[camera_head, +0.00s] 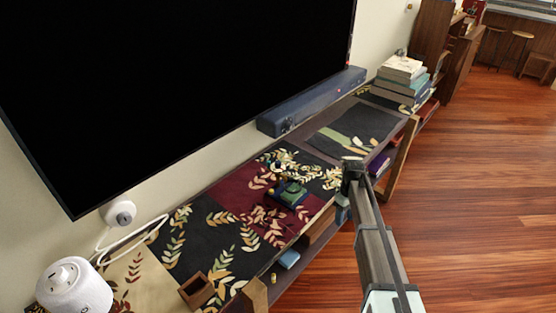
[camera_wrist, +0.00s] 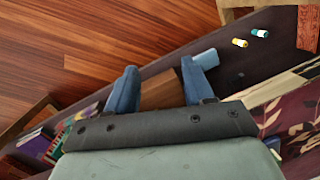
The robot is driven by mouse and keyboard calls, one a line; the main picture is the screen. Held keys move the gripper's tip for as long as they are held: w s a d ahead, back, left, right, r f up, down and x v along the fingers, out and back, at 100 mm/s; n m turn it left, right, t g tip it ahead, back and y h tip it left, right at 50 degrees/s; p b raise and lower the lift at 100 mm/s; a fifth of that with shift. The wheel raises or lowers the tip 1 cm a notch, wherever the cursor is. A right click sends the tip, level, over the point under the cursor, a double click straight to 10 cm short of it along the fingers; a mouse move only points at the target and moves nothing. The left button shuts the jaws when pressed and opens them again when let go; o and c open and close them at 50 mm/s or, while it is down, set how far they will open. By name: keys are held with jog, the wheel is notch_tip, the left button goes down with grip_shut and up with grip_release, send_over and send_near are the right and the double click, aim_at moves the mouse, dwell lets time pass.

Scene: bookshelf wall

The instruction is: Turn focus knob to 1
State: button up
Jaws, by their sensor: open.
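No focus knob can be made out for certain. A small dark-green device (camera_head: 290,193) with yellowish parts stands on the leaf-patterned shelf top in the head view; it is too small to tell whether it bears a knob or a scale. My gripper (camera_head: 342,208) is at the front edge of the shelf, to the right of this device and apart from it. In the wrist view my gripper (camera_wrist: 160,66) has its two blue fingers spread, with nothing held between them. The green device does not show in the wrist view.
A soundbar (camera_head: 310,102) lies below the large dark screen (camera_head: 180,80). Books (camera_head: 402,75) are stacked at the back right. A white speaker (camera_head: 74,287) and a wooden box (camera_head: 196,290) stand front left. Small bottles (camera_wrist: 239,43) lie in the lower shelf. The wooden floor is clear.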

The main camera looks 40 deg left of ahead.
jog(key=a+r+n+t, duration=0.1)
jog(key=a+r+n, duration=0.2)
jog(key=a+r, duration=1.25)
jog(key=n+y, duration=0.1)
jog(key=n, duration=0.3)
send_near(278, 162)
jog(key=shift+m+t, duration=0.3)
jog(key=f, duration=0.8)
jog(key=shift+s+d+f, duration=0.1)
jog(key=shift+s+f, duration=0.15)
grip_shut()
